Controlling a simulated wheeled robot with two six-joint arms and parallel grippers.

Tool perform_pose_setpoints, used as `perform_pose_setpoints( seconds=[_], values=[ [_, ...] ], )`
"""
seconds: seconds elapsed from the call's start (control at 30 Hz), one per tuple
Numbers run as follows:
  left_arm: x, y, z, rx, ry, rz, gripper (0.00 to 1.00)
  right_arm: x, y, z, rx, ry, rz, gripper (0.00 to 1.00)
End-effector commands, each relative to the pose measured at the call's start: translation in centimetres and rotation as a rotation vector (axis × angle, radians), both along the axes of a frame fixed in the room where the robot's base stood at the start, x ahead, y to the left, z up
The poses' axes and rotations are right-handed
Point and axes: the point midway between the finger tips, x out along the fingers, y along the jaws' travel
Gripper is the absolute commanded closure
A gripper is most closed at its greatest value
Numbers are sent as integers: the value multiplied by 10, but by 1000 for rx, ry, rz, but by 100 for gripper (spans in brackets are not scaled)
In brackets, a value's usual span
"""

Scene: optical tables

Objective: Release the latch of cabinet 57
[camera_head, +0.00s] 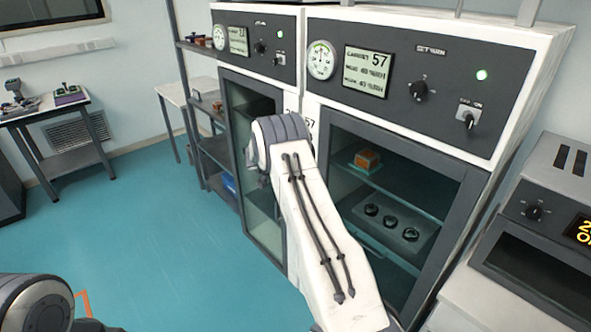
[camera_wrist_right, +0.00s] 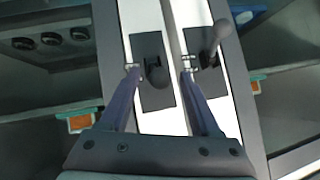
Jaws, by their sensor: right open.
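Cabinet 57 (camera_head: 415,85) stands at the right in the head view, its display reading 57 and its glass door (camera_head: 445,180) looking shut. My right arm crosses in front of it and hides the latch area and the right gripper in that view. In the right wrist view, a black latch handle (camera_wrist_right: 153,72) sits on a dark plate beside the door with three black round items behind it, matching cabinet 57. My right gripper (camera_wrist_right: 160,70) is open, its fingertips either side of this handle. I cannot tell whether they touch it. My left gripper is out of view.
A second latch handle (camera_wrist_right: 212,45) on the neighbouring cabinet's plate lies just right of the right fingertip in the wrist view. The neighbouring cabinet (camera_head: 255,45) stands left of cabinet 57. A grey instrument (camera_head: 545,215) stands at the right. The teal floor (camera_head: 150,230) at left is clear.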

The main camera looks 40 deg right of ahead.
Motion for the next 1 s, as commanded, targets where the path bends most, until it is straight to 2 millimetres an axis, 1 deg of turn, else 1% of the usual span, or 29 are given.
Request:
perform_pose_setpoints(
  seconds=[0.03,0.2,0.3,0.43,0.6,1.0],
  values=[
    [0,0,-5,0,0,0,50,-1,8,4,-1,-2,4,36],
    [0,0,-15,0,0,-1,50,-11,34,25,0,-3,3,36],
    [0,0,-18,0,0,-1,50,-16,48,36,0,-2,5,36],
    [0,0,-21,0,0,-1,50,-22,61,47,0,-2,2,36],
    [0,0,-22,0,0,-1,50,-25,68,53,1,0,2,36],
    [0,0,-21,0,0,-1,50,-25,68,53,1,0,2,36]
  ],
)
